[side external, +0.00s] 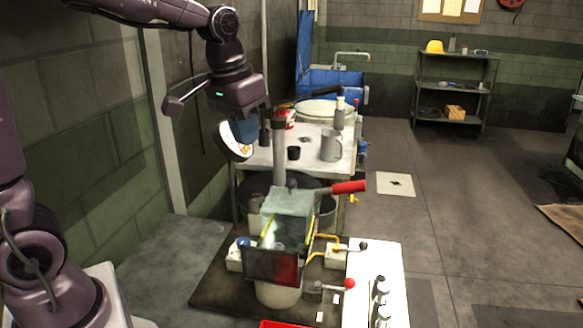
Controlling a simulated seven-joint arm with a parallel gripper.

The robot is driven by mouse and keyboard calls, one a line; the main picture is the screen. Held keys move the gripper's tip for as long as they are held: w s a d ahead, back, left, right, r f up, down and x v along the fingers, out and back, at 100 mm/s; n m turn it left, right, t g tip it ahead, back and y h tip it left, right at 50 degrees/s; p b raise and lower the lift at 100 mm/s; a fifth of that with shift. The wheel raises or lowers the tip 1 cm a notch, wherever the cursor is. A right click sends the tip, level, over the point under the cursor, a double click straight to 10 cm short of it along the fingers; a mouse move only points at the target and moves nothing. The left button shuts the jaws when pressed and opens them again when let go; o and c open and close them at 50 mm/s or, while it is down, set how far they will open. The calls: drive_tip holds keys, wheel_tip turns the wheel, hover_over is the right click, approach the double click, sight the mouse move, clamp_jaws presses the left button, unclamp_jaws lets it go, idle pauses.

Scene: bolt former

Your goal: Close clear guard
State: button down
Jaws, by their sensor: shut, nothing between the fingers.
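The clear guard (288,203) is a see-through greenish box-like cover with yellow strips along its lower edges. It sits on the bolt former, around the foot of a grey upright post (279,155). A dark panel with a red right part (272,267) is at the machine's front. I cannot tell exactly how far open the guard is. My gripper (245,132) is up and to the left of the guard, pointing down and clear of it. It is shut with nothing held, its tips small and partly lost against the background.
A red-handled lever (348,187) sticks out right of the guard. A small red-knobbed lever (330,287) and a white panel with knobs (365,280) are at the front right. A white table (260,160) with a grey mug (331,146) stands behind. Open floor lies right.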

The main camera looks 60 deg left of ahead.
drive_tip(key=w+a+f+n+g+h, duration=0.1)
drive_tip(key=w+a+f+n+g, duration=0.2)
drive_tip(key=w+a, duration=0.45)
drive_tip(key=w+a+f+n+h, duration=0.1)
drive_tip(key=w+a+f+n, duration=0.3)
drive_tip(key=w, duration=0.7)
wheel_tip(320, 180, up, 4)
drive_tip(key=a+r, duration=0.1)
drive_tip(key=s+d+f, duration=0.2)
drive_tip(key=f, duration=0.3)
drive_tip(key=s+d+f+n, duration=0.1)
drive_tip(key=s+d+f, duration=0.1)
drive_tip(key=f, duration=0.4)
drive_tip(key=shift+s+d+f+g, duration=0.15)
drive_tip(key=shift+d+f+g, duration=0.1)
drive_tip(key=shift+d+g, duration=0.15)
